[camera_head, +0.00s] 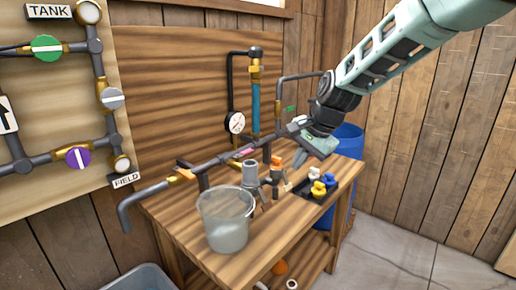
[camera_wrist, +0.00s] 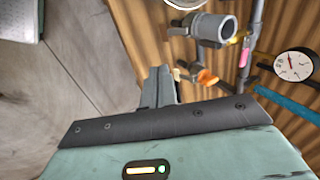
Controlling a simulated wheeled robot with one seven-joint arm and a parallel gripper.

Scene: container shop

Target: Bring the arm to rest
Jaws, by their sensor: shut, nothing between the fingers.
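My gripper (camera_head: 301,158) is above the right part of the wooden workbench (camera_head: 178,222), at the lower end of my arm, pointing down. In the wrist view its fingers (camera_wrist: 158,86) are together with nothing between them. A grey pipe fitting with a round opening (camera_wrist: 228,28) shows just beyond them, apart from the fingers. In the head view a grey upright cylinder (camera_head: 250,173) stands left of my gripper. My arm comes in from the upper right and hides part of the wall behind.
A clear bucket (camera_head: 226,228) stands at the bench's front left. A black tray (camera_head: 303,208) with yellow, blue and white parts lies below my gripper. A pressure gauge (camera_head: 235,123) and pipes rise behind. A blue barrel (camera_head: 350,141) stands behind the bench. Floor at right is clear.

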